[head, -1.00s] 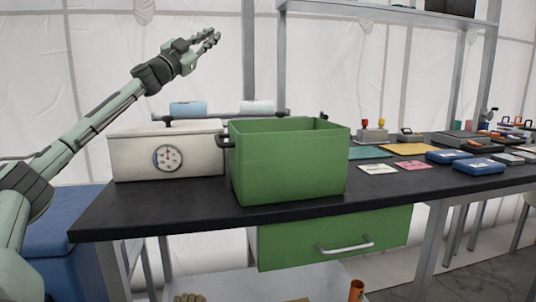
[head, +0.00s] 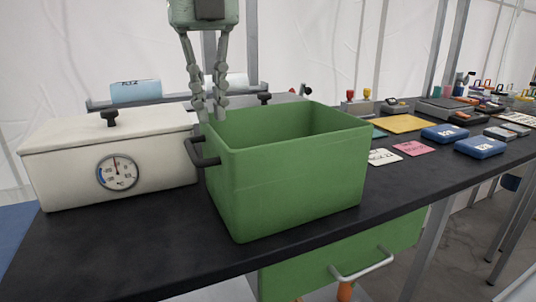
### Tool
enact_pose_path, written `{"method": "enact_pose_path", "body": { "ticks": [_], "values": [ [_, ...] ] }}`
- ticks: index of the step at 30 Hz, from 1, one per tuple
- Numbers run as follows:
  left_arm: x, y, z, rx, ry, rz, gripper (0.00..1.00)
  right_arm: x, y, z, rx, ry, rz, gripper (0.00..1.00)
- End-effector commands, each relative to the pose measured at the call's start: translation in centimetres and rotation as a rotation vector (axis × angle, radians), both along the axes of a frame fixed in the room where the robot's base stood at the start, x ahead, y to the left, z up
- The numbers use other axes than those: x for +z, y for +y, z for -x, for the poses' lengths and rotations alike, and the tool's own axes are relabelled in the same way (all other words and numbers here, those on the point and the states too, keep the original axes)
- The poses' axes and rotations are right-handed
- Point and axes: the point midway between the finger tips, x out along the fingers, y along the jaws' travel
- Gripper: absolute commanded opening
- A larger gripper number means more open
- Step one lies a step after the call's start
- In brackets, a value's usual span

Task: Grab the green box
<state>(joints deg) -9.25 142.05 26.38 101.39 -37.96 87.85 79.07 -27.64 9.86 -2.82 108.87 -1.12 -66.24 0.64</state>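The green box (head: 290,190) is an open-topped bin on the dark bench top, with a dark handle (head: 203,152) on its left side. My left gripper (head: 210,108) points down from the top of the head view. Its two fingers are apart, with a gap between them, and look empty. The fingertips are at the box's back left rim, by the handle. I cannot tell whether they touch the rim. The inside floor of the box is hidden. My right gripper is not in view.
A white lidded box with a dial (head: 110,165) stands close on the left of the green box. A pink card (head: 414,148), a yellow sheet (head: 400,123) and blue boxes (head: 445,133) lie to the right. The front bench top (head: 110,245) is clear. A green drawer (head: 340,262) hangs below.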

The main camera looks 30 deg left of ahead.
Motion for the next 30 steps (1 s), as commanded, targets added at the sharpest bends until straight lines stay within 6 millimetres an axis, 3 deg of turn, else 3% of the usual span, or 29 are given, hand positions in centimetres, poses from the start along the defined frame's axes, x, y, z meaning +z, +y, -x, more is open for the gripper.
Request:
{"method": "enact_pose_path", "body": {
  "ticks": [16,25,28,30],
  "values": [
    [-7.0,0.2,0.2,-0.003,0.008,-0.004,0.1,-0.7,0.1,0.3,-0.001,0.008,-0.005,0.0],
    [-7.6,0.2,0.1,0.0,0.005,-0.004,0.1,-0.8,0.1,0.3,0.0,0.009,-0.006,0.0],
    [-7.6,0.2,0.1,-0.001,0.005,-0.004,0.0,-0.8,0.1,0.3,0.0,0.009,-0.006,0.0],
    [-7.6,0.2,0.1,-0.001,0.005,-0.004,0.0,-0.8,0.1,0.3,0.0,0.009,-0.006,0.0]
  ]
}}
